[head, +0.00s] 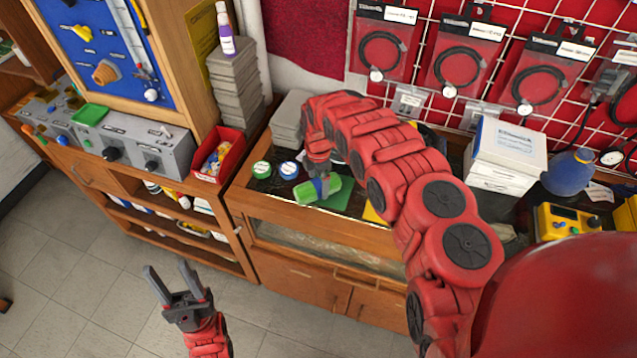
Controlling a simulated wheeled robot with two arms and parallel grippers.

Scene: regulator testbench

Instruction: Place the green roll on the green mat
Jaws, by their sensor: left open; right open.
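My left gripper (176,272) is open and empty, above the tiled floor in front of the cabinets.
A red bin (218,157) sits further left. Grey slabs (289,120) lie behind. White boxes (505,150) and a blue bottle (569,172) stand right. My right arm covers the bench's middle.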

